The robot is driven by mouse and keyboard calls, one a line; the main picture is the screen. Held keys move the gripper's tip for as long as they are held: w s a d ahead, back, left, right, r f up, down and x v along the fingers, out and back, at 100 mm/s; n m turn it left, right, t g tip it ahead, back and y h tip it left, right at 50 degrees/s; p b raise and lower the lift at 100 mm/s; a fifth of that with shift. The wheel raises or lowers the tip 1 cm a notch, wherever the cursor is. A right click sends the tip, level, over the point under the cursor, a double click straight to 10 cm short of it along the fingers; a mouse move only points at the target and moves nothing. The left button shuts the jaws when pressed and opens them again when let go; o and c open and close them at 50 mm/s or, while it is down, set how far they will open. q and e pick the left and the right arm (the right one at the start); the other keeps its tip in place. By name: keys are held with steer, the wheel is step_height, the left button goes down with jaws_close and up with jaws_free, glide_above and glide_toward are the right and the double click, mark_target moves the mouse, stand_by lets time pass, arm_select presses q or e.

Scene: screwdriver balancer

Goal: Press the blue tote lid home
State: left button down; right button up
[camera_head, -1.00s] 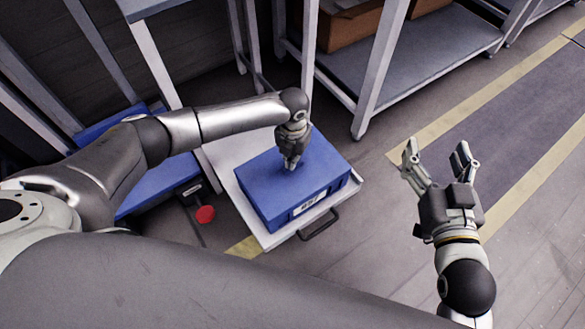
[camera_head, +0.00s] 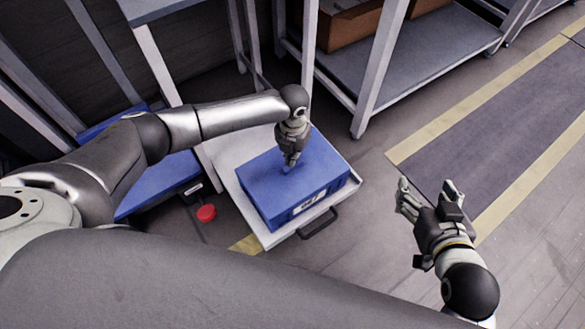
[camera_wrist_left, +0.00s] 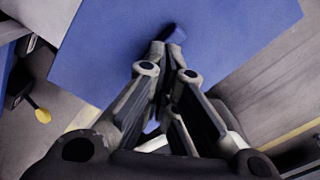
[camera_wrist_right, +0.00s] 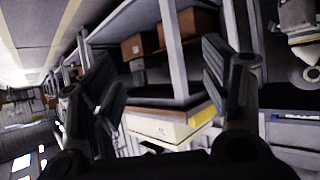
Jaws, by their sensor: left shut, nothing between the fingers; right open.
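The blue tote (camera_head: 290,210) with its flat blue lid (camera_head: 260,180) sits on a pale tray-like platform (camera_head: 231,184) with a dark handle. A white label shows on its front side. My left gripper (camera_head: 289,167) is shut and points down at the middle of the lid. In the left wrist view its shut fingertips (camera_wrist_left: 168,45) are at the blue lid (camera_wrist_left: 105,50); I cannot tell how firmly they touch it. My right gripper (camera_head: 428,190) is open and empty, in the air right of the tote. It also shows open in the right wrist view (camera_wrist_right: 165,80).
A second blue tote (camera_head: 160,187) stands left of the platform, near a red round knob (camera_head: 206,213). A grey shelf rack (camera_head: 400,65) with cardboard boxes (camera_head: 347,27) stands behind. Yellow floor lines (camera_head: 440,125) run at the right, where the floor is clear.

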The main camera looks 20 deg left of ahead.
arm_select(q)
steer(key=shift+r+p, duration=0.55)
steer(key=shift+r, duration=0.05)
steer(key=shift+r+p, duration=0.5)
arm_select(e)
steer(key=s+d+f+g+h, duration=0.1)
steer(key=s+d+f+g, duration=0.2)
steer(key=s+f+g, duration=0.2)
steer(key=shift+s+f+g, duration=0.4)
steer(key=shift+s+f, duration=0.15)
steer(key=shift+s, duration=1.3)
steer(key=shift+d, duration=0.1)
